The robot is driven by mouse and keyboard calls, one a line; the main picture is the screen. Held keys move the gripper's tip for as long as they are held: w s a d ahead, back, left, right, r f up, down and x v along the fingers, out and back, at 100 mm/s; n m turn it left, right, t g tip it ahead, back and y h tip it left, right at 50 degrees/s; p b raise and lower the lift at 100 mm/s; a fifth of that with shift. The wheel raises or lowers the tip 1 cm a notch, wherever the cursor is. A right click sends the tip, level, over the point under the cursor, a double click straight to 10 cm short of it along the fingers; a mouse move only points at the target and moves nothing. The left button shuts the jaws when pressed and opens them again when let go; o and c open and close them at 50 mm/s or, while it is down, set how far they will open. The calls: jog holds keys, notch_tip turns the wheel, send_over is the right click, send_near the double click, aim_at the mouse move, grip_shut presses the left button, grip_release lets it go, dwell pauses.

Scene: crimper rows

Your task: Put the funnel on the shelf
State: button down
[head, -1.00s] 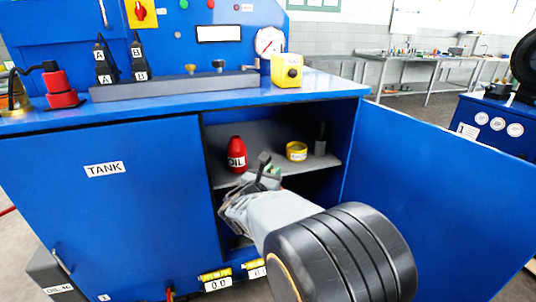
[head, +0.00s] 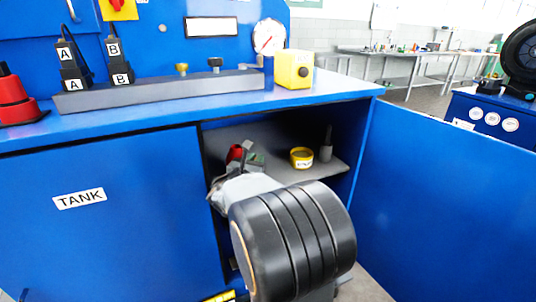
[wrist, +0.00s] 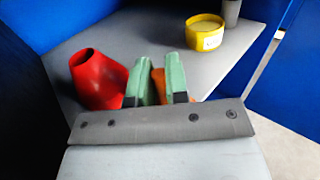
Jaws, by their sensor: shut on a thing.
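My gripper (head: 247,158) reaches into the open cupboard at the shelf (head: 322,172). In the wrist view its green-padded fingers (wrist: 162,75) are shut on an orange thing (wrist: 158,82), most likely the funnel. Only slivers of it show between and beside the fingers, so its shape and whether it touches the shelf cannot be told. The grey shelf board (wrist: 130,42) lies beyond the fingers.
A yellow tin (head: 301,158) and a grey cylinder with a dark stem (head: 326,145) stand on the shelf's right. Free shelf lies between bottle and tin. The blue open door (head: 440,200) bounds the right, the closed TANK panel (head: 110,225) the left.

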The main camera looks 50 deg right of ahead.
jog(key=shift+w+d+f+b, duration=0.55)
jog(key=shift+w+d, duration=0.2)
jog(key=shift+d, duration=1.3)
jog(key=shift+w+d+f+b, duration=0.45)
jog(key=shift+w+d+f, duration=0.25)
jog(key=shift+d, duration=1.3)
jog(key=shift+w+d+f+b, duration=0.5)
jog(key=shift+w+d, duration=0.3)
jog(key=shift+d, duration=1.25)
jog(key=shift+f, duration=0.1)
jog(key=shift+f+b, duration=0.15)
jog(key=shift+b, duration=0.15)
jog(key=c, duration=1.1)
grip_release()
